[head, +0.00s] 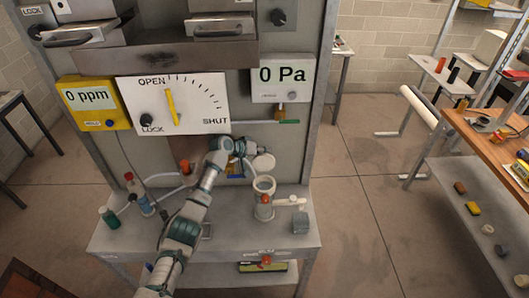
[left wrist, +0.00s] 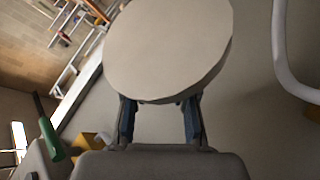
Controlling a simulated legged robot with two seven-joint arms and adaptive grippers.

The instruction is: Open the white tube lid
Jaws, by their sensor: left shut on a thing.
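The white tube (head: 264,206) stands upright on the grey bench, and its round top shows a grey opening. The white lid (head: 264,162) is a round disc above and behind the tube's rim. My left gripper (head: 252,151) reaches in from the left and is shut on the lid's edge. In the left wrist view the lid (left wrist: 168,48) fills the upper middle, with the finger pair (left wrist: 160,118) at its lower edge. I cannot tell whether a hinge joins lid and tube. My right gripper is not in view.
The grey bench (head: 225,247) also holds a red-capped bottle (head: 143,202) and a green bottle (head: 109,217) at left. A small grey block (head: 300,222) is right of the tube. A panel with a dial (head: 175,103) and a pressure display (head: 283,78) stands behind.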

